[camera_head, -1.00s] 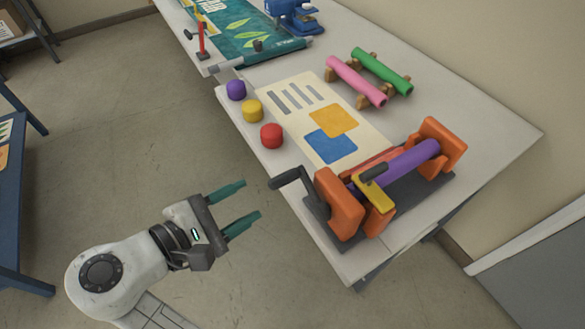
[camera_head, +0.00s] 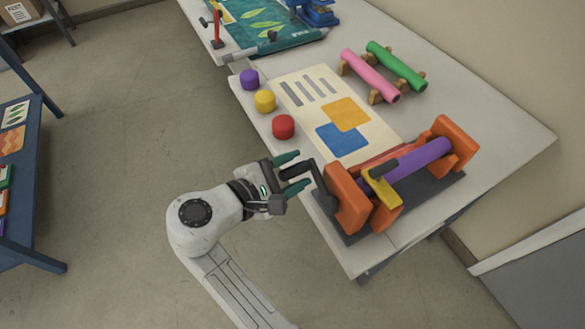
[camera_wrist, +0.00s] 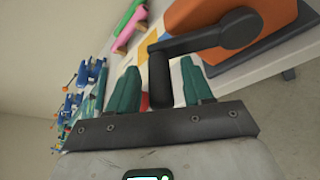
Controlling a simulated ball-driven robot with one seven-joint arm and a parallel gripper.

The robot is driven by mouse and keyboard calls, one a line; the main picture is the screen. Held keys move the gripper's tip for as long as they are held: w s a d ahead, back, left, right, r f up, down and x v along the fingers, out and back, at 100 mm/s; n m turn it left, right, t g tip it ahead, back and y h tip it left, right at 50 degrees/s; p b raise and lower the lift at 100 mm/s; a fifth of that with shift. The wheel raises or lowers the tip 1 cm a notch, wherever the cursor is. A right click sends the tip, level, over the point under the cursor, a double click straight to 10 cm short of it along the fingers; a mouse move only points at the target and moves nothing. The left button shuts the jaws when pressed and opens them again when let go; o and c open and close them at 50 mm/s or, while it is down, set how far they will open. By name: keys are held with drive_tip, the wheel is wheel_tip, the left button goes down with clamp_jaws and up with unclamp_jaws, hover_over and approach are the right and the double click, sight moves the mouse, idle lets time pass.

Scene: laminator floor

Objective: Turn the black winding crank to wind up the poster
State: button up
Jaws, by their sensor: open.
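The black winding crank (camera_head: 322,188) sits on the left end of the orange laminator (camera_head: 347,197). Its handle points out to the left over the table edge. My gripper (camera_head: 292,173) is open, with teal fingers beside the crank handle. In the wrist view the crank's grip (camera_wrist: 160,80) stands between the two spread fingers of my gripper (camera_wrist: 160,92), and I see no clear contact. The poster (camera_head: 335,115), cream with orange and blue blocks, lies flat on the table, its near end at the laminator. A purple roll (camera_head: 415,158) lies across the laminator, behind a yellow lever (camera_head: 382,188).
Purple (camera_head: 250,79), yellow (camera_head: 265,101) and red (camera_head: 283,127) knobs line the table's left edge. Pink (camera_head: 370,76) and green (camera_head: 396,66) rolls rest on wooden cradles behind. A blue rack (camera_head: 25,200) stands at far left. The floor between is clear.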

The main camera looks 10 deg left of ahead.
drive_tip(key=shift+c, duration=0.3)
clamp_jaws()
